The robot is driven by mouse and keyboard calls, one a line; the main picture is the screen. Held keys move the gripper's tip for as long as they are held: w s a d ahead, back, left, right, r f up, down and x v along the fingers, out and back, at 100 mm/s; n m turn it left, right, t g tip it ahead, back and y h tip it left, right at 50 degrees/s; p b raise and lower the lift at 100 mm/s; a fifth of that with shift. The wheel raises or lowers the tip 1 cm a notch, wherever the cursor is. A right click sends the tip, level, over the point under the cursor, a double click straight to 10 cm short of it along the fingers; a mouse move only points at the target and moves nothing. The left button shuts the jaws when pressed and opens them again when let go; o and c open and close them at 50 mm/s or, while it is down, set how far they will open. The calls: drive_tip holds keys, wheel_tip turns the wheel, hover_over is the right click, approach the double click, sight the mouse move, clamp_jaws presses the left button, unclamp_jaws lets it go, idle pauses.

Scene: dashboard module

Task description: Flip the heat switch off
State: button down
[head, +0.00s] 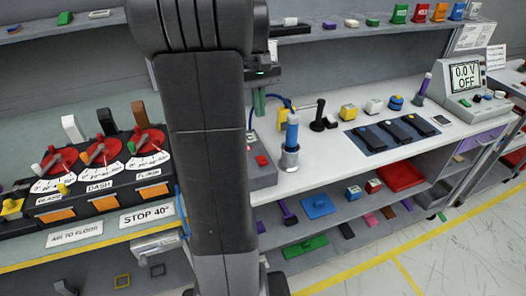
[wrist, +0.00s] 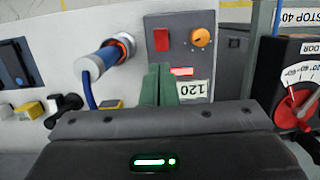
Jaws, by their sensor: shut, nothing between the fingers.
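A grey box (wrist: 207,24) with a red rocker switch (wrist: 162,39), an orange knob (wrist: 201,37), a lit red strip (wrist: 181,71) and a "120" label (wrist: 193,89) shows in the wrist view. The rocker seems to be the heat switch; I cannot read which way it is tipped. In the head view the box (head: 262,180) stands on the white counter, its red rocker (head: 261,160) visible and part of it behind my arm. My gripper (wrist: 161,72) has green fingers, shut and empty, pointing towards the box just short of the rocker in the picture. It also shows in the head view (head: 259,112), above the box.
A blue-handled tool (head: 292,132) stands in a metal holder beside the box, with a blue cable. A black dial panel (head: 105,185) with red levers is at left. A meter (head: 466,85) stands at right. The counter's front strip (head: 350,170) is clear.

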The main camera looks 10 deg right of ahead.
sight(263, 162)
drive_tip(key=s+f, duration=0.1)
drive_tip(key=f, duration=0.8)
drive_tip(key=s+f, duration=0.1)
drive_tip(key=f, duration=0.3)
drive_tip(key=shift+s+d+f, duration=0.2)
drive_tip(key=shift+s+f, duration=0.15)
drive_tip(key=shift+s+f+t+b, duration=0.15)
drive_tip(key=shift+f+t+b, duration=0.15)
drive_tip(key=shift+f+b, duration=0.2)
drive_tip(key=shift+s+f+t+b, duration=0.2)
drive_tip(key=shift+t+b, duration=0.2)
drive_tip(key=shift+b, duration=0.2)
drive_tip(key=shift+s+r+p, duration=0.1)
drive_tip(key=shift+r+p, duration=0.25)
drive_tip(key=shift+f, duration=0.15)
drive_tip(key=shift+a, duration=0.1)
drive_tip(key=shift+w, duration=0.2)
